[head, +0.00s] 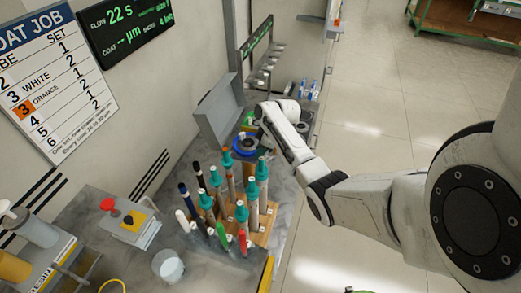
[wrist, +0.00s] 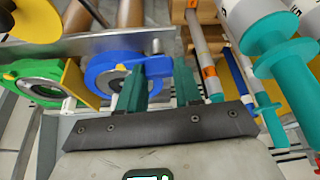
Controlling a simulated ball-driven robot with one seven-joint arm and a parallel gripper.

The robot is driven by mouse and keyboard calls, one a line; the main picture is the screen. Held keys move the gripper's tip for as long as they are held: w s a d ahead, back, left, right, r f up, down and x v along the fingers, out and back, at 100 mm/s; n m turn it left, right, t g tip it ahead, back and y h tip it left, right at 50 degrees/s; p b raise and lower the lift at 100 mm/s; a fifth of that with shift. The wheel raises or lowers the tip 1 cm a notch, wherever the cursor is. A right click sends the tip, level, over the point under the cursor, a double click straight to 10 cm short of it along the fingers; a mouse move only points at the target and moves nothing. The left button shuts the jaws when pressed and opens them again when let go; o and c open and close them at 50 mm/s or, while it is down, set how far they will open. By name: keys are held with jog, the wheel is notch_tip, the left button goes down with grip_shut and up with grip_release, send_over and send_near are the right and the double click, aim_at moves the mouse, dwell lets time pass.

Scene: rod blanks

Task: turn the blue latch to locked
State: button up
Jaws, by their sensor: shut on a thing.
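The blue latch (wrist: 101,67) is a round blue ring with a dark centre and a blue tab reaching right, in the wrist view. My gripper (wrist: 158,80) has its two green fingers at that tab, one on each side, and is shut on it. The fingers hide part of the ring's right side. In the head view the blue latch (head: 240,153) shows as a blue disc beside the grey box, partly covered by my wrist. I cannot read a locked or unlocked mark in either view.
A green ring (wrist: 42,97) with a yellow tab sits left of the blue one. Teal-capped rods (wrist: 272,45) stand close on the right; in the head view their wooden rack (head: 262,238) is in front of the latch. A grey open-lidded box (head: 222,112) stands behind.

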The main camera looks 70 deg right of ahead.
jog(key=shift+c, duration=0.9)
jog(key=shift+n, duration=0.3)
jog(key=n+y+b, duration=0.1)
jog(key=n+b, duration=0.2)
jog(key=shift+d+f, duration=0.1)
jog(key=shift+f, duration=0.1)
jog(key=shift+w+d+r+n+g+y+b, duration=0.1)
jog(key=shift+n+g+y+b, duration=0.3)
jog(key=shift+n+b, duration=0.65)
jog(key=shift+r+n+g+y+b, duration=0.1)
jog(key=shift+n+g+y+b, duration=0.45)
jog(key=shift+n, duration=0.7)
jog(key=o, duration=1)
jog(key=shift+o, duration=0.2)
